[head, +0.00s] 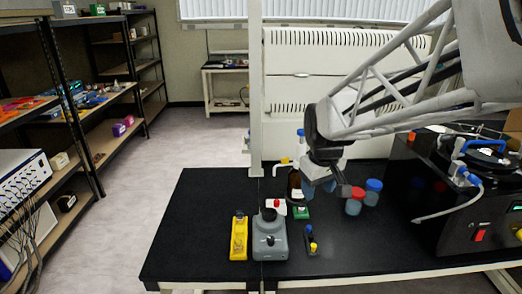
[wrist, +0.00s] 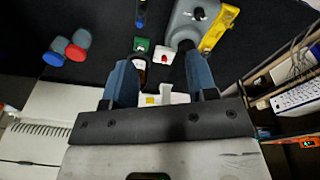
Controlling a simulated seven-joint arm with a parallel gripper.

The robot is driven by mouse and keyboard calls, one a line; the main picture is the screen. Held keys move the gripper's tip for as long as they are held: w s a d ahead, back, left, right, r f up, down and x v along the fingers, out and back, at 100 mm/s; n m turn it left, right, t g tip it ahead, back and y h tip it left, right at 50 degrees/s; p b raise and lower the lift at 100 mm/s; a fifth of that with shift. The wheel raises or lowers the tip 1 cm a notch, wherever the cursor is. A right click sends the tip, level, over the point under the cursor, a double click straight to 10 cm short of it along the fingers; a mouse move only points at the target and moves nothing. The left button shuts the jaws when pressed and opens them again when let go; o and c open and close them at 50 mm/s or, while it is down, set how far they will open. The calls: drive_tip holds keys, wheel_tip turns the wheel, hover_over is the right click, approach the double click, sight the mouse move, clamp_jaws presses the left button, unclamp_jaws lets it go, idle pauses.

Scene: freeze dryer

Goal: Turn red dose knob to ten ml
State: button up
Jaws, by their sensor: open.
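A small white box with a red knob (head: 277,203) on top stands on the black bench; the red knob also shows in the wrist view (wrist: 164,58). I cannot read any dose scale. A brown bottle (head: 294,181) with a white dispenser top, blue cap and yellow tip stands behind it, partly hidden by my gripper. My gripper (head: 319,184) points down just right of the bottle in the head view. In the wrist view its two blue-grey fingers (wrist: 156,64) are spread apart, with parts of the bottle and the white dispenser showing between them. Nothing is held.
A green box (head: 300,212) sits beside the white box. A grey device (head: 270,238), a yellow device (head: 239,237) and a small blue-and-yellow item (head: 311,240) stand in front. Red-capped (head: 354,200) and blue-capped (head: 373,192) jars are right. A black machine (head: 445,200) fills the bench's right end.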

drive_tip(key=w+a+f+n, duration=0.2)
drive_tip(key=w+f, duration=0.2)
drive_tip(key=w, duration=0.4)
drive_tip(key=w+a+f+n, duration=0.1)
drive_tip(key=w+f, duration=0.3)
drive_tip(key=w, duration=0.4)
drive_tip(key=n+g, duration=0.2)
drive_tip(key=n, duration=0.1)
hover_over(276, 201)
drive_tip(key=f, duration=1)
drive_tip(key=shift+s+d+f, duration=0.2)
drive_tip(key=shift+f, duration=0.15)
drive_tip(key=shift+w+a+f+n, duration=0.15)
drive_tip(key=shift+w+f+n, duration=0.15)
drive_tip(key=shift+w+f, duration=0.1)
drive_tip(key=shift+f, duration=0.15)
drive_tip(key=shift+f, duration=3.75)
drive_tip(key=c, duration=0.9)
